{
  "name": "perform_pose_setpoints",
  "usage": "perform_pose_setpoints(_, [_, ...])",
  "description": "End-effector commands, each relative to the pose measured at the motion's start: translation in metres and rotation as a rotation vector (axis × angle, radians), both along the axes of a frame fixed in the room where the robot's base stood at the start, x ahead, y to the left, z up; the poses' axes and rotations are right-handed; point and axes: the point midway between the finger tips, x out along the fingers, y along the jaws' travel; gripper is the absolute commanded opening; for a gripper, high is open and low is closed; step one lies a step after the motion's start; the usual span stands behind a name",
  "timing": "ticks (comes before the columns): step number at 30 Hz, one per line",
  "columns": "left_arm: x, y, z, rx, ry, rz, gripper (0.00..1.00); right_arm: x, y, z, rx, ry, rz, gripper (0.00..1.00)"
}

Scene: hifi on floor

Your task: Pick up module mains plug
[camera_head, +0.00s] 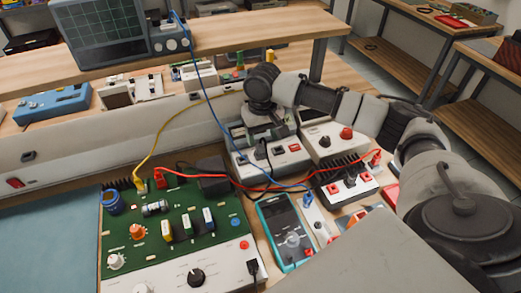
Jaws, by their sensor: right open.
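My right gripper (268,138) reaches in from the right and points down over a grey-white module (243,166) at the middle of the bench. Its jaws are open, but the fingertips are small and dark in this view. A small black plug-like piece (261,152) shows at the module, just below the fingers; I cannot tell for sure that it is the mains plug, or whether the fingers touch it. Another black plug with a lead (253,267) sits at the right edge of the green circuit board (120,235). My left gripper is not in view.
A black box (212,184) stands left of the module. Red, yellow and blue leads cross the bench. A second module (325,140), a black-finned unit (347,187) and a teal multimeter (288,240) crowd the right. An oscilloscope (105,30) stands on the raised shelf (265,27).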

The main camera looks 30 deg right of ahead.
Motion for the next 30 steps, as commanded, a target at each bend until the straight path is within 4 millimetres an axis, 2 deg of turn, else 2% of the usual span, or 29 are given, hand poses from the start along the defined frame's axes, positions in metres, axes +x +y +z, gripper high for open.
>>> perform_pose_setpoints(7, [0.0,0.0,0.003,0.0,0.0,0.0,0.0,0.003,-0.001,-0.021,-0.001,0.002,0.001,0.61])
perform_pose_setpoints(15, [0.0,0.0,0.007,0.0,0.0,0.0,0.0,0.009,-0.002,-0.057,-0.001,0.001,0.002,0.61])
perform_pose_setpoints(23, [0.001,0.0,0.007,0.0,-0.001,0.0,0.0,0.009,-0.002,-0.062,-0.001,-0.001,0.002,0.61])
perform_pose_setpoints(25, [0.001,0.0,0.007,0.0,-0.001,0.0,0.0,0.009,-0.002,-0.062,-0.001,-0.001,0.002,0.55])
perform_pose_setpoints(30, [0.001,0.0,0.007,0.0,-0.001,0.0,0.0,0.009,-0.002,-0.062,-0.001,-0.001,0.002,0.28])
